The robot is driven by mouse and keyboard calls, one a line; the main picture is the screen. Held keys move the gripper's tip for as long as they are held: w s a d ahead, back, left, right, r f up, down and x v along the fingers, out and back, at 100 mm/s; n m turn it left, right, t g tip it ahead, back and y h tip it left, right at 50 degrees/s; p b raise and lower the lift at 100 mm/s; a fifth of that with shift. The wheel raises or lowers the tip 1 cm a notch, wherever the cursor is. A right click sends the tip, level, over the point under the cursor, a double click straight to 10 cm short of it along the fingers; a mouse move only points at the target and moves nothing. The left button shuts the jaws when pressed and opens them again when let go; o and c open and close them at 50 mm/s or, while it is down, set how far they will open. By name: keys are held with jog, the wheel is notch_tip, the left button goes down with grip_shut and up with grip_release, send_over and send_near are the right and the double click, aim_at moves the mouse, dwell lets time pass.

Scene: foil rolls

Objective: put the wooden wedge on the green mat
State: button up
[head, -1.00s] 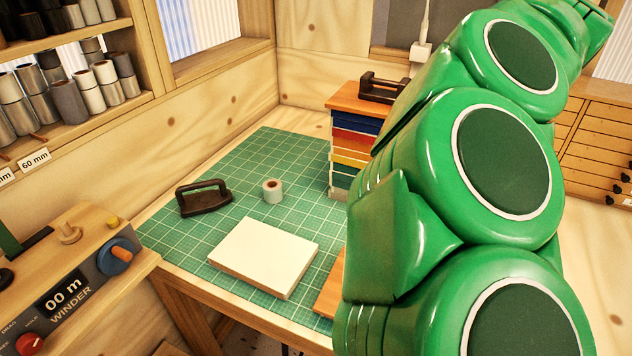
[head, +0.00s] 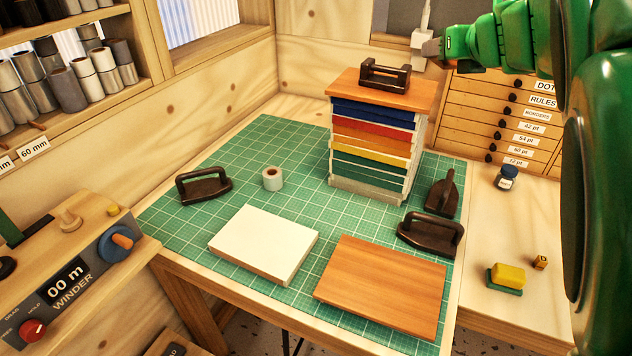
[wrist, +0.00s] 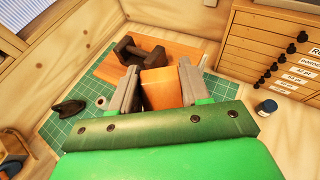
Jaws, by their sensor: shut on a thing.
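In the wrist view, my gripper (wrist: 160,84) is shut on an orange-brown wooden block, which I take as the wooden wedge (wrist: 160,90). It sits between the two grey fingers; its lower part is hidden behind my gripper's body. In the head view, my gripper (head: 432,47) is at the upper right, raised behind and to the right of the stack; the wedge cannot be made out there. The green mat (head: 290,165) lies on the table, with open squares at its left and middle.
A tall stack of coloured boards (head: 370,140) stands on the mat, topped by a dark handled weight (head: 385,75). A white board (head: 264,243), a wooden board (head: 382,285), a small roll (head: 272,179) and more dark weights (head: 204,187) lie on the mat. Drawers (head: 470,130) stand behind.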

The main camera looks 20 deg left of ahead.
jog(key=s+a+n+g+y, duration=0.6)
jog(key=s+a+n+g, duration=0.5)
jog(key=s+a, duration=0.6)
send_over(310, 205)
jog(key=f, duration=3.5)
jog(key=shift+s+d+f, duration=0.25)
jog(key=shift+s+f, duration=0.05)
jog(key=shift+s, duration=0.1)
jog(key=shift+w+a+f, duration=0.25)
jog(key=shift+w+f, duration=0.05)
jog(key=shift+f, duration=1.75)
jog(key=shift+f, duration=0.15)
jog(key=o, duration=1)
